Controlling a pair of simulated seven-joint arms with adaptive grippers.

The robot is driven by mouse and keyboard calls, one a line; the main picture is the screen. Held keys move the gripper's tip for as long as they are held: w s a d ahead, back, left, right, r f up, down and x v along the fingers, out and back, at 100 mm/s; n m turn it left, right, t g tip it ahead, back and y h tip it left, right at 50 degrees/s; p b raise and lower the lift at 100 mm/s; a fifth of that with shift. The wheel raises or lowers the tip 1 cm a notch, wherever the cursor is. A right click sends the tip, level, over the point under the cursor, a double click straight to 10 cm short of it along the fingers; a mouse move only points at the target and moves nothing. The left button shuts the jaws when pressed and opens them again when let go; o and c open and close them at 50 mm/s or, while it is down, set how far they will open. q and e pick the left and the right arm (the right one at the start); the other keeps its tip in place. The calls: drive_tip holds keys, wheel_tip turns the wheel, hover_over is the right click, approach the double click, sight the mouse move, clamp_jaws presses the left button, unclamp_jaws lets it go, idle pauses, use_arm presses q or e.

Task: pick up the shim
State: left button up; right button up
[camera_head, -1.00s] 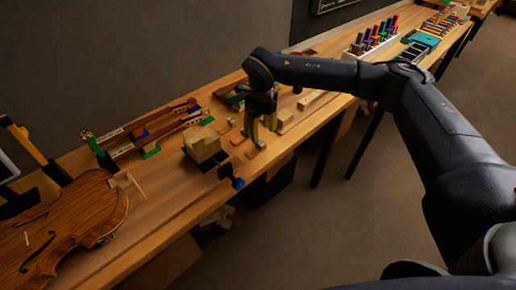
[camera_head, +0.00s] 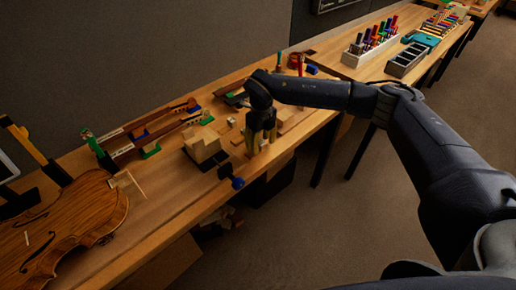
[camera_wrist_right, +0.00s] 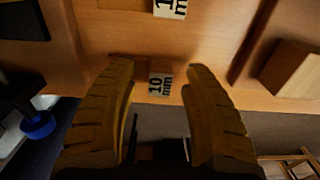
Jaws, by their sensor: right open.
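My right gripper (camera_head: 261,149) points down at the bench near its front edge, fingers apart. In the right wrist view its two yellow fingers (camera_wrist_right: 160,74) stand either side of a white label reading "10 mm" on a small wooden shim (camera_wrist_right: 160,86). I see no finger touching it. In the head view the gripper hides this shim. A second labelled wooden piece (camera_wrist_right: 170,8) is at the top of the wrist view, its number cut off. My left gripper is not in view.
A wooden block on a dark vise-like holder (camera_head: 204,146) with a blue knob (camera_head: 238,184) stands left of the gripper. A wooden block (camera_wrist_right: 292,68) lies right in the wrist view. Violin necks (camera_head: 150,132) and a violin body (camera_head: 60,235) lie further left.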

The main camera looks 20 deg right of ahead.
drive_tip(key=shift+c, duration=0.4)
clamp_jaws()
drive_tip(key=shift+r, duration=0.1)
